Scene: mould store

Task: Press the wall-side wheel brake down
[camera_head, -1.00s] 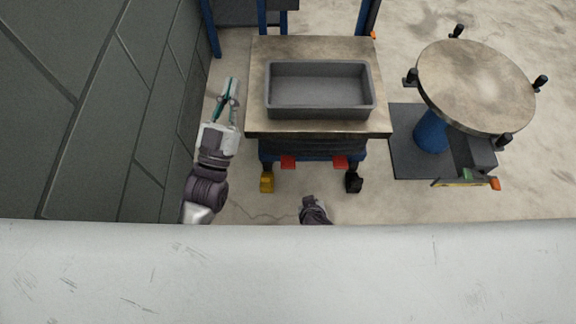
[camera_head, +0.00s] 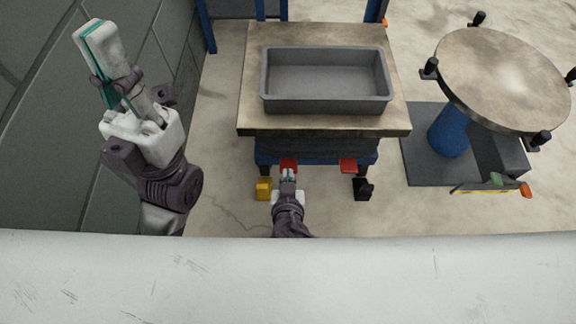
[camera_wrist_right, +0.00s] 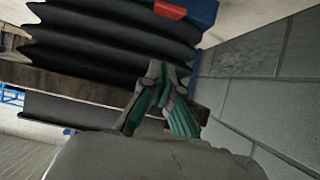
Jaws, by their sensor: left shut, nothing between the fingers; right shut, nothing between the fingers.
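The lift cart has two red pedals under its front edge, a wall-side one (camera_head: 288,165) and one on the right (camera_head: 348,166). Below them are a yellow part (camera_head: 264,189) at the wall-side wheel and a black part (camera_head: 363,188) at the other. My right gripper (camera_head: 288,174) is shut and empty, its tip overlapping the wall-side red pedal's lower edge; I cannot tell if they touch. The right wrist view shows this gripper (camera_wrist_right: 162,85) before the black bellows, with a red part (camera_wrist_right: 170,10) above. My left gripper (camera_head: 95,38) is shut and empty, raised before the wall.
The cart top (camera_head: 255,95) carries a grey tray (camera_head: 327,105). A dark block wall (camera_head: 50,150) stands on the left. A round table (camera_head: 505,80) on a blue column stands on the right. Bare floor (camera_head: 228,190) lies between wall and cart.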

